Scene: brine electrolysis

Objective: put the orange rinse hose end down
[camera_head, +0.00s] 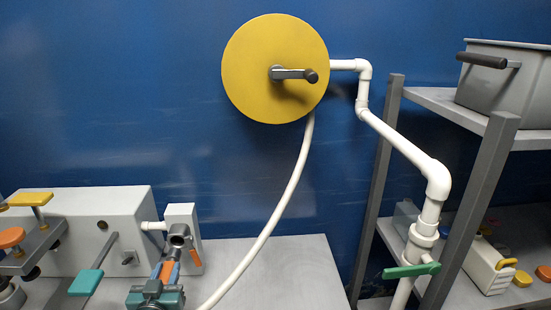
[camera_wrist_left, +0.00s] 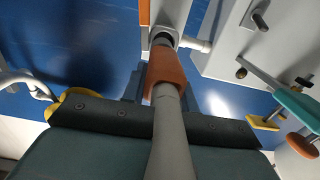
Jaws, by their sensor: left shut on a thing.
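The orange rinse hose end (camera_head: 167,271) is an orange sleeve on a pale hose, at the lower left in the head view. It also shows in the left wrist view (camera_wrist_left: 165,72), pointing at a grey ring-shaped holder (camera_wrist_left: 163,38). The same holder (camera_head: 179,236) shows in the head view, right by the hose end; I cannot tell whether the tip is inside it. My left gripper (camera_head: 158,287) is shut on the hose end. Its dark finger pads hide part of the hose. My right gripper is not in view.
A grey-white box (camera_head: 100,225) with a teal-handled lever (camera_head: 86,282) stands at left. A yellow hose reel (camera_head: 262,70) hangs on the blue wall, with white hose (camera_head: 283,200) running down. White piping with a green valve handle (camera_head: 410,271) and a shelf rack (camera_head: 480,190) stand at right.

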